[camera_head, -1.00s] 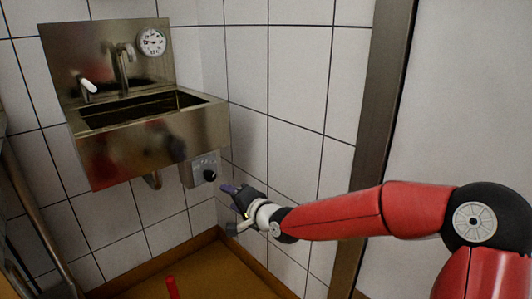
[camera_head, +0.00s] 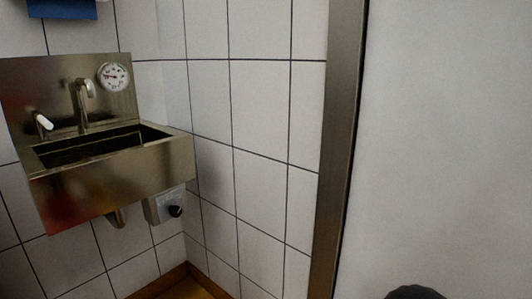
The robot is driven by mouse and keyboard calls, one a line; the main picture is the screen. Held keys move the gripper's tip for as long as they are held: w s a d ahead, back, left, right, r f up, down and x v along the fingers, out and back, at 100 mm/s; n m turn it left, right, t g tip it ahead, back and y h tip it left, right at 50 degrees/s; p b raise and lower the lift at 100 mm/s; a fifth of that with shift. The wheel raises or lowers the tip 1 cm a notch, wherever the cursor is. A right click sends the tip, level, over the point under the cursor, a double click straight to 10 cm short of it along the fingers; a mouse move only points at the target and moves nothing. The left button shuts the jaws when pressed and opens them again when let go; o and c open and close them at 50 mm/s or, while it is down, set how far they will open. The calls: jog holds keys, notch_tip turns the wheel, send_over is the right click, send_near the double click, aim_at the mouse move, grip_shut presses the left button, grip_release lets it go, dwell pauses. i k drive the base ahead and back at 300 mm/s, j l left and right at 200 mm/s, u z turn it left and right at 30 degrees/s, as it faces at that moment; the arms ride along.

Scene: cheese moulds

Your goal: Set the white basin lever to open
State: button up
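The white basin lever (camera_head: 42,123) is a short white handle at the left of the steel basin's back panel, tilted, with its upper end toward the left. The steel basin (camera_head: 120,178) hangs on the tiled wall at the left. A curved steel tap (camera_head: 84,97) stands to the right of the lever. My gripper is out of view, so its state and any contact are hidden. Only a dark rounded part, likely of my arm, shows at the bottom edge right of centre.
A round dial gauge (camera_head: 114,76) is on the back panel. A grey box with a black knob (camera_head: 175,211) sits below the basin's right end. A metal post (camera_head: 340,150) stands right of the tiled corner. A blue item (camera_head: 61,8) shows at the top left.

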aim_at(46, 132)
jog(key=u, duration=1.6)
jog(key=i+j, duration=0.15)
jog(key=i, duration=0.15)
jog(key=i+j, duration=0.15)
jog(key=i+u, duration=0.05)
jog(key=i, duration=0.05)
